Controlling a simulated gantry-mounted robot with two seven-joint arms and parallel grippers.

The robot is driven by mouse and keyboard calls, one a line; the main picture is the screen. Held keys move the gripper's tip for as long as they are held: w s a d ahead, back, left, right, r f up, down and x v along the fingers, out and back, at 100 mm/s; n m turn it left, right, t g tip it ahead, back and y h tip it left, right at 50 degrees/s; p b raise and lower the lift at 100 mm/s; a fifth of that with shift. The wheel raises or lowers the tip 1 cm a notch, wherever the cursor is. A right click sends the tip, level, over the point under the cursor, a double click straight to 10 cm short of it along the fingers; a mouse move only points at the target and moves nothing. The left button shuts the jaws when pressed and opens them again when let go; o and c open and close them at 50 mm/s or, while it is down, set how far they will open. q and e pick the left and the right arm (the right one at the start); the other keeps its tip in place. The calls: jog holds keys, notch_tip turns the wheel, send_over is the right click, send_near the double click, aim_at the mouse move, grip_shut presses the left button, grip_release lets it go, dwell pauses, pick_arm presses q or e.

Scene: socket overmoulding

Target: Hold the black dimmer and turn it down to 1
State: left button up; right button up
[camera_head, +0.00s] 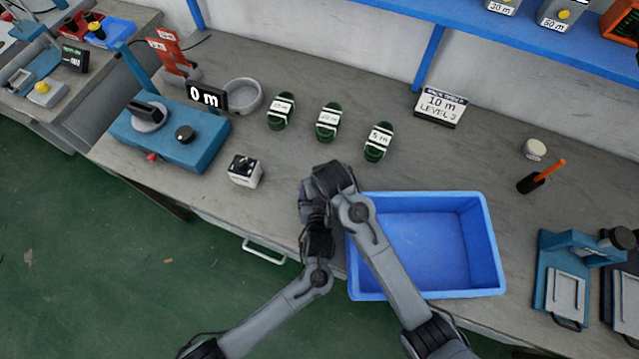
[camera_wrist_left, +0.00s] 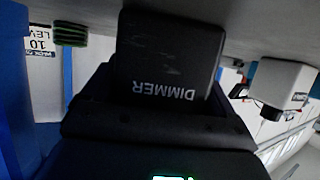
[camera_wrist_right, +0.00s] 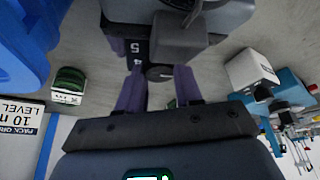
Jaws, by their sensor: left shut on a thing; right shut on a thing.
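The black dimmer (camera_wrist_left: 165,60) fills the middle of the left wrist view, its word DIMMER upside down. My left gripper (camera_wrist_left: 160,98) is shut on its body. In the right wrist view, the dimmer's dark face with white digits (camera_wrist_right: 137,50) and its round knob (camera_wrist_right: 160,73) show between the fingers of my right gripper (camera_wrist_right: 158,85). That gripper is shut on the knob. One digit looks like a 5; the knob's setting cannot be read. In the head view both wrists meet left of the blue bin and hide the dimmer and fingertips.
The blue bin (camera_head: 487,225) stands right of my wrists. A white block with a black top (camera_head: 243,174) stands to their left. Several green bundles (camera_head: 328,120) lie behind. A teal machine (camera_head: 205,150) with a 0 m display (camera_head: 206,96) is further left.

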jog(key=shift+n, duration=0.4)
jog(key=o, duration=1.1)
jog(key=shift+c, duration=0.2)
jog(key=shift+r, duration=0.1)
jog(key=v, duration=1.1)
jog(key=shift+s+d+r, duration=0.2)
jog(key=shift+d+r, duration=0.05)
jog(key=shift+r, duration=0.1)
